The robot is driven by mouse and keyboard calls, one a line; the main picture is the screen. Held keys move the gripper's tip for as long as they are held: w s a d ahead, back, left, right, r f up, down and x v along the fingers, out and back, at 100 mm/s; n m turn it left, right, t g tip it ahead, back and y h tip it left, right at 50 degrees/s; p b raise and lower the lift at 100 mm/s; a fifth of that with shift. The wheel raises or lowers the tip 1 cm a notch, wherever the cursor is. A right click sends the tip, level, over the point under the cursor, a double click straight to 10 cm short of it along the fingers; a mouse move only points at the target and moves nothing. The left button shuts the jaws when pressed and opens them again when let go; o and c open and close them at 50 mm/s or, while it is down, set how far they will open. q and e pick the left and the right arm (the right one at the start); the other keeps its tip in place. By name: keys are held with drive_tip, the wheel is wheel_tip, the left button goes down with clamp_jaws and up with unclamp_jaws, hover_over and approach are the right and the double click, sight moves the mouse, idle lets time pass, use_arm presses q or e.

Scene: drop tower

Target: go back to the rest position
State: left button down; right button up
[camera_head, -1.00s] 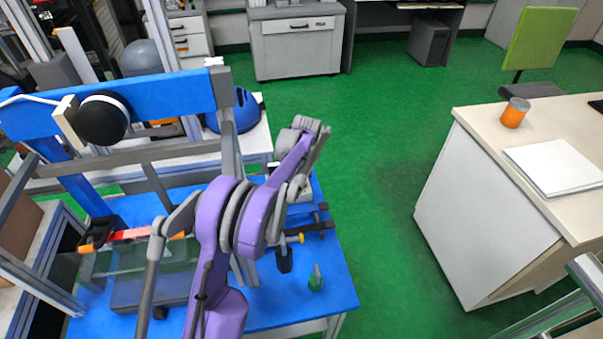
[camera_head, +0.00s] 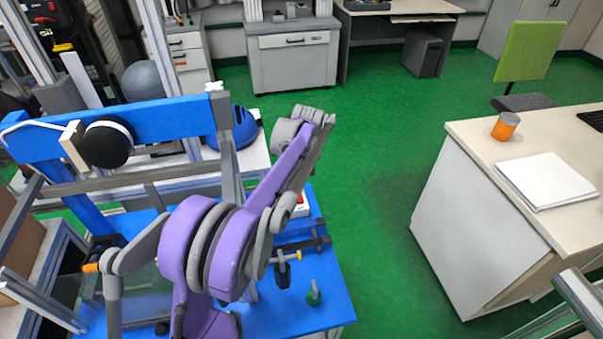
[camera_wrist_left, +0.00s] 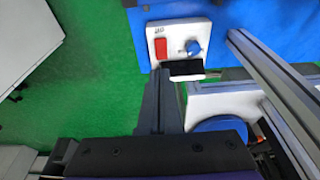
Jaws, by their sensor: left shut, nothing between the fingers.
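My left arm comes up from the bottom of the head view, with its purple forearm (camera_head: 285,175) slanting up and right. My left gripper is at its far end, above the right edge of the blue table; its fingers are hard to make out there. In the left wrist view the left gripper (camera_wrist_left: 163,85) is shut and empty. Its fingers show in front of the green floor and beside a white control box (camera_wrist_left: 178,42) with a red switch and a blue knob. I do not see my right gripper in either view.
The drop tower's blue beam (camera_head: 165,118) carries a black round weight (camera_head: 107,143). A blue helmet (camera_head: 240,127) sits behind my arm. Green floor (camera_head: 380,150) is clear toward the white desk (camera_head: 465,225).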

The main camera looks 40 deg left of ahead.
idle(0.3)
use_arm(q)
drive_tip(key=s+d+r+m+t+p, duration=0.1)
drive_tip(key=s+d+r+m+p, duration=0.15)
drive_tip(key=s+d+r, duration=0.35)
drive_tip(key=s+d+r+m+t+p, duration=0.1)
drive_tip(key=s+d+r+m+p, duration=0.2)
drive_tip(key=d, duration=0.4)
drive_tip(key=s+d+m+t+h+p, duration=0.1)
drive_tip(key=s+d+m+p, duration=0.1)
drive_tip(key=s+d, duration=0.3)
drive_tip(key=s+d+m+h+p, duration=0.1)
drive_tip(key=s+d+m+p, duration=0.1)
drive_tip(key=s+d, duration=0.4)
drive_tip(key=s+p, duration=0.1)
drive_tip(key=s, duration=0.4)
drive_tip(key=shift+s+d+f+m+t+p, duration=0.15)
drive_tip(key=shift+s+f+m+t+p, duration=0.05)
drive_tip(key=shift+s+m+t+p, duration=0.2)
